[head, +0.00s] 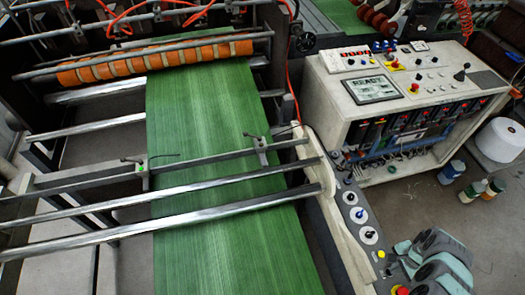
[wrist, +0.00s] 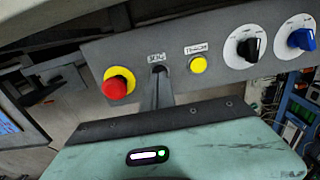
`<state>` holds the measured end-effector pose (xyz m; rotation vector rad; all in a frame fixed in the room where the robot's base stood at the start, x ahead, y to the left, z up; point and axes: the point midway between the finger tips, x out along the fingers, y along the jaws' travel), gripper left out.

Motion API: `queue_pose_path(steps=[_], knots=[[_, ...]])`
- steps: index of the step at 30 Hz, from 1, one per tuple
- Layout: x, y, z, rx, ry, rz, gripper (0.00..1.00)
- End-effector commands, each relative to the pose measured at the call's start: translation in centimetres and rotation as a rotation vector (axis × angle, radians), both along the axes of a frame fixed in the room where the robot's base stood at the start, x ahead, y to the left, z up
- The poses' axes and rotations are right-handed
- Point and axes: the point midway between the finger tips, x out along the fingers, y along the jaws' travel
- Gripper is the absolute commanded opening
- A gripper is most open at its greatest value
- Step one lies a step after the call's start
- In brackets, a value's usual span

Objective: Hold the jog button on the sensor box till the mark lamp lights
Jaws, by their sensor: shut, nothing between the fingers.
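The sensor box (wrist: 226,88) is a grey panel across the wrist view; it also shows in the head view (head: 349,197), at the lower right. It carries a red button on a yellow collar (wrist: 118,84), a spot labelled JOG and a round yellow mark lamp (wrist: 198,65). The lamp's face is bright yellow; I cannot tell whether it is lit. My gripper (wrist: 158,76) is shut and empty, its tips at the spot under the JOG label. They hide most of the jog button, so contact or pressing cannot be told.
Two dials, one black (wrist: 247,48) and one blue (wrist: 300,39), sit right of the lamp. Green sack web (head: 205,130) runs under metal bars left of the box. A control cabinet (head: 400,85) with a READY screen stands behind. Bottles (head: 452,171) and a white spool (head: 502,139) are on the floor.

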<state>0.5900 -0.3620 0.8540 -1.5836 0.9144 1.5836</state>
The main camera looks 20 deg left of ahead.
Motion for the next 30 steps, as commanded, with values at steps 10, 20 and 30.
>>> queue_pose_path(steps=[10,20,30], knots=[[0.1,0.0,-0.9,0.001,-0.001,0.001,0.00],[0.0,0.0,-1.7,-0.001,-0.001,0.000,0.00],[0.0,0.0,-1.9,0.000,0.000,0.000,0.00]])
